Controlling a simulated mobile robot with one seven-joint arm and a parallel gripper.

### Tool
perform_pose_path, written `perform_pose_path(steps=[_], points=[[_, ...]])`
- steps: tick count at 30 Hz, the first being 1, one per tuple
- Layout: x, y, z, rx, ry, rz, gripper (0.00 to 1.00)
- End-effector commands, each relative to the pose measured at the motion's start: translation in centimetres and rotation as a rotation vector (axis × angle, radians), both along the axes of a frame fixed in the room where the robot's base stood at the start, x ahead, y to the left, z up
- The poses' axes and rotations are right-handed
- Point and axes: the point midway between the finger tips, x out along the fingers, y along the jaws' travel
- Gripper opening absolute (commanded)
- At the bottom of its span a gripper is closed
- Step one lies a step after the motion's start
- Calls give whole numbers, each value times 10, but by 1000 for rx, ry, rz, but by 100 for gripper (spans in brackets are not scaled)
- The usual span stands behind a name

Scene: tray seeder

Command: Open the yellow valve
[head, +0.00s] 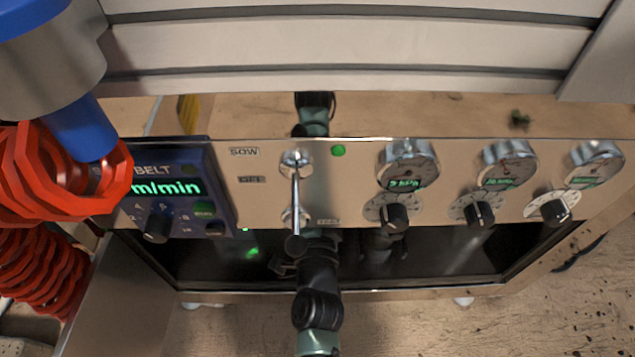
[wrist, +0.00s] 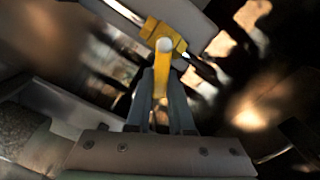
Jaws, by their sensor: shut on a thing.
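The yellow valve (wrist: 172,38) shows in the wrist view, with a yellow body on a pale pipe and a yellow lever handle with a pale round end. The handle points down the picture, toward my gripper. My gripper (wrist: 161,84) has its two grey fingers on either side of the handle and is shut on it. I cannot make out the valve or my gripper's fingers for certain in the head view, where the machine's front panel covers much of the space behind it.
The metal front panel (head: 360,202) has a sow lever (head: 296,200), several gauges and knobs, and a blue belt display (head: 175,190). Red coiled hose (head: 40,185) hangs at the left. Slatted metal (head: 330,45) spans the top. Wooden floor (head: 540,310) is open at lower right.

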Motion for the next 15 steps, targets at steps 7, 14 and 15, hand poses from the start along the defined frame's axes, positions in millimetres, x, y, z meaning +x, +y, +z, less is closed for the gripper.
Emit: perform_pose_path(steps=[7,14,15], points=[[-1,7,13,-235,2,1,0],[0,13,21,-454,3,1,0],[0,15,22,-490,3,-1,0]])
